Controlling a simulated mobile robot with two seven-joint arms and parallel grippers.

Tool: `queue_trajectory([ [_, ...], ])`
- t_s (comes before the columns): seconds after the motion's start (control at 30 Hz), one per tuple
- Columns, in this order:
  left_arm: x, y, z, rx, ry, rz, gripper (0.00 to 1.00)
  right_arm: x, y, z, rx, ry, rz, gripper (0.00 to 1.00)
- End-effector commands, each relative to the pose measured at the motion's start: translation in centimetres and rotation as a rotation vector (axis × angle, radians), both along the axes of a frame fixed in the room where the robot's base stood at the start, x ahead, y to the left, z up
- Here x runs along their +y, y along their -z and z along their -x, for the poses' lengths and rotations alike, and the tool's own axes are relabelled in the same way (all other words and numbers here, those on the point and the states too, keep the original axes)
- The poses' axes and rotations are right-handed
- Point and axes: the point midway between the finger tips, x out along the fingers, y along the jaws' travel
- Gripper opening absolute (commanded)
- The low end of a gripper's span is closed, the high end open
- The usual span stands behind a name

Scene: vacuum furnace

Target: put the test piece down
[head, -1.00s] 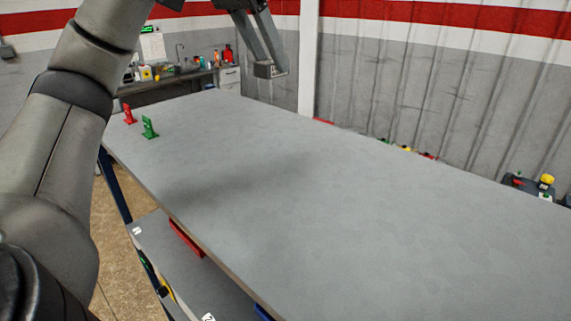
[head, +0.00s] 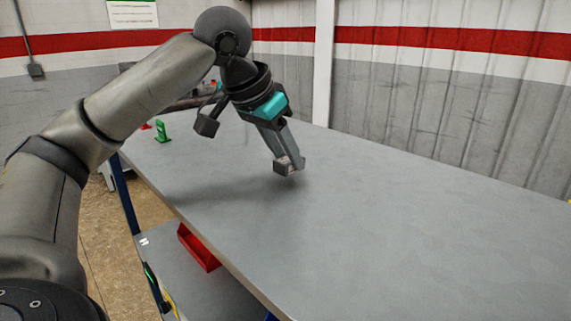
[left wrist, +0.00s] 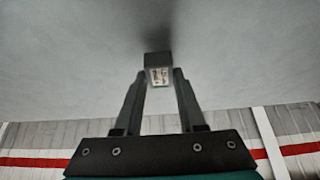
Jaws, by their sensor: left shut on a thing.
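My left gripper (head: 288,165) reaches down over the grey worktable (head: 400,230). It is shut on the test piece, a small block with a pale, marked face (left wrist: 159,76). In the left wrist view the block sits between the two fingertips of the same gripper (left wrist: 159,83). In the head view the test piece (head: 284,162) is small and partly hidden by the fingers. It is close over the tabletop; I cannot tell whether it touches. My right gripper is not in view.
A green stand (head: 162,132) and a red one (head: 145,127) are at the table's far left end. A red bin (head: 198,248) is on the shelf below. The tabletop is clear around and right of the gripper. A ribbed wall (head: 440,100) runs behind.

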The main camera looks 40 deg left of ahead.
Motion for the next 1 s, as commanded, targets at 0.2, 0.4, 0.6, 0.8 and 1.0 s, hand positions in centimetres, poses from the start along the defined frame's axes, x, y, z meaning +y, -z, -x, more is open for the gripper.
queue_trajectory([
  [0.2, 0.00, 1.16, -0.01, -0.004, 0.000, 0.000, 0.00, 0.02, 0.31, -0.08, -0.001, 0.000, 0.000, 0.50],
  [0.4, 0.00, 1.17, -0.01, -0.004, 0.000, 0.000, 0.00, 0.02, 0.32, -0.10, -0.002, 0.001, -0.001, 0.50],
  [0.6, -0.01, 1.41, 0.00, -0.001, 0.000, 0.001, 0.53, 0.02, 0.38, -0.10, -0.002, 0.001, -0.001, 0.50],
  [0.8, -0.01, 1.39, 0.00, -0.002, 0.000, 0.001, 0.69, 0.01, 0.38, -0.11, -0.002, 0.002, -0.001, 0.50],
  [1.0, -0.01, 1.32, 0.00, -0.002, 0.000, 0.001, 0.69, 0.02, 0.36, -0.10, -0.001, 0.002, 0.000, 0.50],
])
